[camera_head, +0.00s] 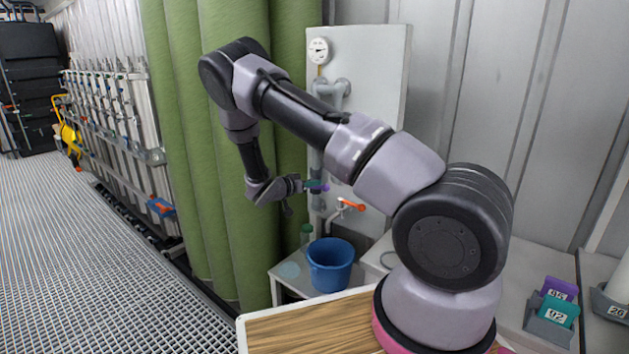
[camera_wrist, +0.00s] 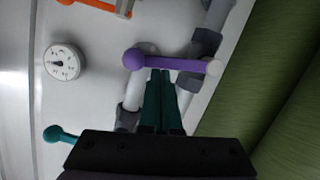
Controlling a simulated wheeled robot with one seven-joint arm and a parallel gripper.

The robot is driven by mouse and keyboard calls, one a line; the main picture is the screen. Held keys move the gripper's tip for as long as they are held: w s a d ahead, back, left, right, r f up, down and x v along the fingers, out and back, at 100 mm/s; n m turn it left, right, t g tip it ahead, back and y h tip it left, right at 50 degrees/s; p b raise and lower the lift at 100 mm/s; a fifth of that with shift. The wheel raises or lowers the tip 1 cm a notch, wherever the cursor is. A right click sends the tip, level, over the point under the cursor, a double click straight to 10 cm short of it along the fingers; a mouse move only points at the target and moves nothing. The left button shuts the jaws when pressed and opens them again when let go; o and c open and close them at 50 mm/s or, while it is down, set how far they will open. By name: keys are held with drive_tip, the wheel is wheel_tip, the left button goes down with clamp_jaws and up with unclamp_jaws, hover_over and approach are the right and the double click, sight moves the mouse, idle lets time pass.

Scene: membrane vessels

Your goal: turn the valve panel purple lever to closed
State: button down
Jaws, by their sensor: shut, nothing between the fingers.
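The valve panel (camera_head: 375,95) is a pale board with grey pipes against the wall. The purple lever (camera_wrist: 175,62) has a round knob at its left end in the wrist view and joins a grey pipe fitting at its right end. Only a small purple bit (camera_head: 325,188) of it shows in the head view. My gripper (camera_wrist: 160,76) has teal fingers pressed together, with nothing between them. The fingertips are close by the middle of the purple lever, seeming to overlap its edge; whether they touch it is unclear. In the head view my gripper (camera_head: 315,186) is beside the panel.
An orange lever (camera_head: 352,206) is just below the purple one, and a teal lever (camera_wrist: 58,134) shows in the wrist view. A blue bucket (camera_head: 331,266) stands below the panel. A gauge (camera_head: 318,50) is high on the panel.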

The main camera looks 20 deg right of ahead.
drive_tip(key=shift+s+d+f, duration=0.15)
drive_tip(key=shift+s+f, duration=0.05)
drive_tip(key=shift+f, duration=0.3)
idle(0.5)
